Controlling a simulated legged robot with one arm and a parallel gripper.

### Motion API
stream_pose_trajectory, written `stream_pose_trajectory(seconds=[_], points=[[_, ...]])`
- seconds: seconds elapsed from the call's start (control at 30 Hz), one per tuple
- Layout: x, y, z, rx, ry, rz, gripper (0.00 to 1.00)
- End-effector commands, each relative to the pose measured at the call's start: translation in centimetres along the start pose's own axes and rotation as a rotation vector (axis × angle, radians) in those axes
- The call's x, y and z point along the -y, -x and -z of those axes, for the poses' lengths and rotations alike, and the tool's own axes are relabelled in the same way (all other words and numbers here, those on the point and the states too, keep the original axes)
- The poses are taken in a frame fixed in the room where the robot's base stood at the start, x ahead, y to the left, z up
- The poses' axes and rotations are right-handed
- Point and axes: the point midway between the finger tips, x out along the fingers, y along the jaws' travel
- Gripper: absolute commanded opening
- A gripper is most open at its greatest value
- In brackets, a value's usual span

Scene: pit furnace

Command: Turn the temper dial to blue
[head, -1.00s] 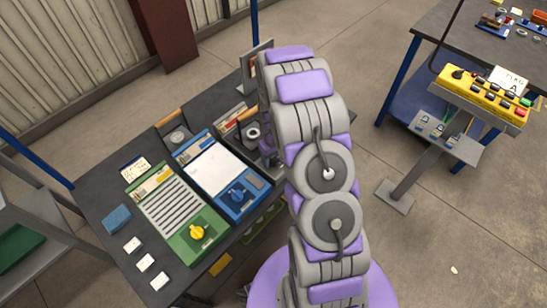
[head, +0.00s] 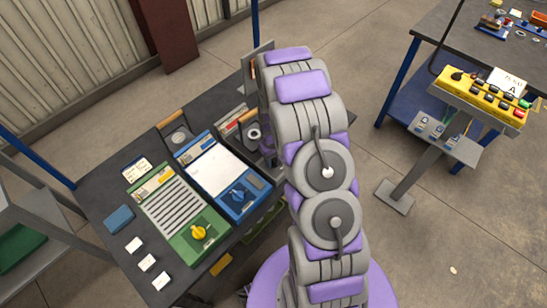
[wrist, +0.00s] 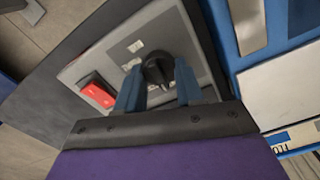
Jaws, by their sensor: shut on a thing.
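A black dial (wrist: 158,66) stands on a grey panel (wrist: 90,64) in the wrist view, with small pale labels beside it too blurred to read. My gripper (wrist: 158,80) is shut on this dial, with one blue finger on each side. The dial's pointer setting cannot be made out. In the head view my arm hides the gripper and the held dial. A green panel (head: 183,243) with a yellow knob (head: 199,232) and a blue panel (head: 194,157) with a blue knob (head: 238,195) lie on the dark table.
A red switch (wrist: 97,92) sits left of the dial on the same panel. White cards (head: 147,263) and a blue block (head: 119,219) lie on the dark table (head: 104,205). A yellow control box (head: 480,92) stands on a post at right, with open floor between.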

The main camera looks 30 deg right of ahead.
Motion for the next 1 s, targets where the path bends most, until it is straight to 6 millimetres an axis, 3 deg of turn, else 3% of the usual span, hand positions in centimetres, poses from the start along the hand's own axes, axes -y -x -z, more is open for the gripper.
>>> stream_pose_trajectory(seconds=[1.0], points=[[-0.37,0.23,-0.10,-0.002,-0.922,0.000,0.07]])
